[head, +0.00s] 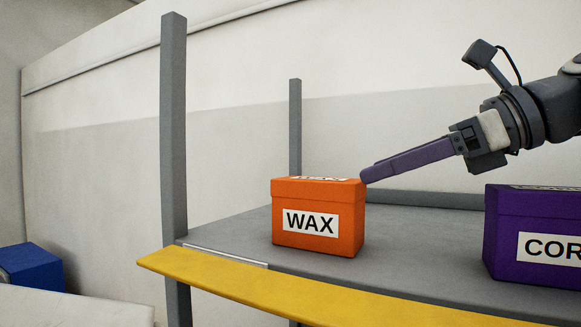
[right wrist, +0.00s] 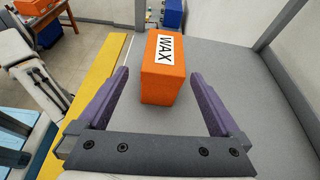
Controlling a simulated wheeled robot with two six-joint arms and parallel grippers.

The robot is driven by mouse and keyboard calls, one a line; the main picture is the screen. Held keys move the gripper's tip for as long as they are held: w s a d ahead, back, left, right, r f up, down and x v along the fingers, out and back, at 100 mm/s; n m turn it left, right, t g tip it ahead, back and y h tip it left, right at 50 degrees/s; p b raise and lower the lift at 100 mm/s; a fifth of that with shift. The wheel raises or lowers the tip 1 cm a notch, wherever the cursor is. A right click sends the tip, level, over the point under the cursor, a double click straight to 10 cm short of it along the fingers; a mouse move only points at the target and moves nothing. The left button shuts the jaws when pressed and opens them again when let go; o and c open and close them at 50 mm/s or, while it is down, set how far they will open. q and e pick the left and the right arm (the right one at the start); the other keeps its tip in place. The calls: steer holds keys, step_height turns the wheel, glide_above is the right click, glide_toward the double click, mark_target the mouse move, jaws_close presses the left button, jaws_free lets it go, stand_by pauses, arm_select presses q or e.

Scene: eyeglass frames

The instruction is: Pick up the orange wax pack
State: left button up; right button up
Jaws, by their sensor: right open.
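The orange wax pack (head: 318,217) is a box with a white WAX label, standing upright on the grey shelf (head: 230,236) in the head view. It also shows in the right wrist view (right wrist: 161,84), beyond and between the fingers. My right gripper (head: 366,176) comes in from the right with purple fingers, its tips close to the pack's upper right edge. In the right wrist view the right gripper (right wrist: 158,82) is open, with one finger on each side of the pack's near end and gaps to both. My left gripper is not in view.
A purple box (head: 531,243) labelled COR, cut off by the picture edge, stands on the shelf to the right. Grey posts (head: 173,130) rise at the shelf's left end. A yellow strip (head: 290,301) runs along the front edge. A blue box (head: 32,267) is at the lower left.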

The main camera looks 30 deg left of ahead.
mark_target(353, 181)
steer(key=shift+m, duration=0.4)
steer(key=x, duration=0.5)
steer(key=shift+w+a+f+p, duration=0.15)
steer(key=shift+w+p, duration=0.1)
steer(key=shift+p, duration=0.1)
steer(key=p+x, duration=0.2)
steer(key=x, duration=0.2)
steer(key=shift+w+a+f, duration=0.1)
steer(key=shift+a+f, duration=0.15)
steer(key=shift+a, duration=0.1)
steer(key=shift+a+f, duration=0.2)
steer(key=shift+a, duration=0.1)
steer(key=c, duration=1.4)
steer(key=shift+r, duration=0.1)
steer(key=shift+w+r, duration=0.1)
steer(key=shift+r, duration=0.3)
step_height(353, 181, up, 3)
steer(key=shift+d+r, duration=0.1)
steer(key=shift+r, duration=0.15)
steer(key=s+d+r, duration=0.2)
steer(key=s, duration=0.1)
steer(key=s+d+r+b, duration=0.1)
steer(key=s+d+r, duration=0.1)
steer(key=s+d, duration=0.1)
steer(key=s+d+r+b, duration=0.1)
steer(key=s+d+r, duration=0.1)
steer(key=shift+s+d+r, duration=0.3)
steer(key=shift+s+d, duration=0.1)
